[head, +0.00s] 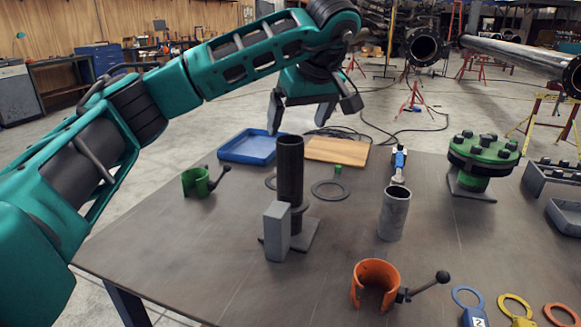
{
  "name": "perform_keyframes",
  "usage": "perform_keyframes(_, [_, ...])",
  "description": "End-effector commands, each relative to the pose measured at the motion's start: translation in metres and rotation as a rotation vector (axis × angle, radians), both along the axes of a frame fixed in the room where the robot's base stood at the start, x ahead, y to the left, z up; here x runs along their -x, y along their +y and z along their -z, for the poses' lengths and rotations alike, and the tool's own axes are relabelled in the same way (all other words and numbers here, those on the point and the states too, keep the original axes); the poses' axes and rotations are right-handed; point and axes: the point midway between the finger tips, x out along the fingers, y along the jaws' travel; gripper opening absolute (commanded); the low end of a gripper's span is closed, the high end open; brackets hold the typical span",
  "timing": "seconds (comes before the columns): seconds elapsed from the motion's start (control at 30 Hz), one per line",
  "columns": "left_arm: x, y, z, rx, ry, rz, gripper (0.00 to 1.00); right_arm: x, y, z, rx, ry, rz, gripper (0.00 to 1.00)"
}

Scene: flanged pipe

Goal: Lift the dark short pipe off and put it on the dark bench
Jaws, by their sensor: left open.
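The dark short pipe (290,168) stands upright on a stand with a square base plate (306,232) near the middle of the bench. A grey block (277,231) stands in front of it and hides part of its foot. The dark bench (236,270) fills the lower part of the head view. My left gripper (304,128) is open and empty, with its fingers pointing down, above and behind the pipe's top as seen here. I see nothing between its fingers. My right gripper is not in view.
A lighter grey pipe (394,213) stands to the right. An orange clamp (375,285) with a lever is in front, a green clamp (196,182) at left. A blue tray (252,146), wooden board (337,150) and flat ring (330,190) lie behind. A green bolted flange (481,160) stands at right. The bench's front left is clear.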

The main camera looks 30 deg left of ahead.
Motion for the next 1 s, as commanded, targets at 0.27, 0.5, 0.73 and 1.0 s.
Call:
perform_keyframes(0.27, [-0.012,0.019,0.041,0.002,0.002,-0.001,0.93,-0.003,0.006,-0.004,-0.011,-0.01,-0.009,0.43])
perform_keyframes(0.5, [-0.018,0.028,0.059,0.003,0.002,-0.001,0.93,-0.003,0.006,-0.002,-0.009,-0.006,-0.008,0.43])
perform_keyframes(0.73, [-0.028,0.042,0.085,0.004,0.0,-0.001,0.93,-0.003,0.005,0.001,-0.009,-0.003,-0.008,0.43])
perform_keyframes(1.0, [-0.03,0.044,0.089,0.004,-0.001,0.001,0.93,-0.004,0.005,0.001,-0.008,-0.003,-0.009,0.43])
